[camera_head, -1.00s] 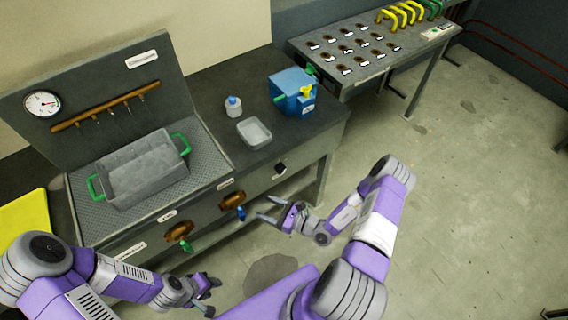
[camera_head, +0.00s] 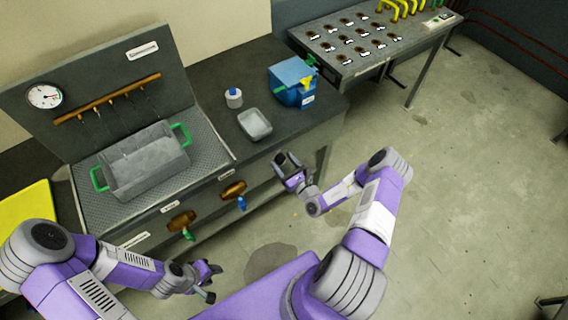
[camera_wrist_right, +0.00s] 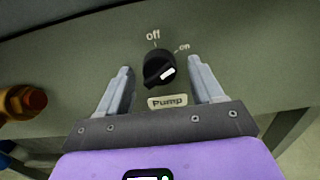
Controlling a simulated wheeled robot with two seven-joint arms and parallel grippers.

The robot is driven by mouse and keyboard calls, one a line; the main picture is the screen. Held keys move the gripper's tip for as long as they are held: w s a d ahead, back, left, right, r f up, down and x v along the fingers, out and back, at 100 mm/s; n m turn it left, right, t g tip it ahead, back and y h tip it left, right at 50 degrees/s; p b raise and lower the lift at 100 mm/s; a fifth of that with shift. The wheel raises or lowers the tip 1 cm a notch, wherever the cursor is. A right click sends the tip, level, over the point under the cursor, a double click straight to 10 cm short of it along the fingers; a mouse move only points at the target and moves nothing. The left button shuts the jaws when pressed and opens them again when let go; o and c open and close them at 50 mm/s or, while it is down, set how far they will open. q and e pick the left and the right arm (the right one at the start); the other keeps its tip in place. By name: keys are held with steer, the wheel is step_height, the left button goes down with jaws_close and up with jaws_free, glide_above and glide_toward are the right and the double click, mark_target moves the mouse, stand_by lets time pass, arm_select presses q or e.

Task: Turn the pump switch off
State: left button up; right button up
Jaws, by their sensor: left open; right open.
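The pump switch (camera_wrist_right: 158,70) is a round black knob on the cabinet front in the right wrist view. Its white mark lies at the right side, nearer the "on" print than the "off" print above. A "Pump" label (camera_wrist_right: 167,102) sits below it. My right gripper (camera_wrist_right: 159,66) is open, with one finger on each side of the knob; gaps show between the fingers and knob. In the head view my right gripper (camera_head: 288,163) is at the cabinet's right front and hides the switch. My left gripper (camera_head: 210,282) is open and empty, low in front of the cabinet.
Two brown valve handles (camera_head: 181,222) (camera_head: 233,190) are on the cabinet front, left of the switch. A grey basket (camera_head: 145,167), a tray (camera_head: 255,124) and a blue box (camera_head: 291,82) stand on top. Open floor (camera_head: 470,200) lies to the right.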

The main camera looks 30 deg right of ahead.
steer(key=c, duration=1)
steer(key=shift+c, duration=0.2)
steer(key=shift+n, duration=0.3)
steer(key=shift+n+p, duration=3.45)
steer(key=shift+n, duration=2.25)
steer(key=shift+d, duration=0.1)
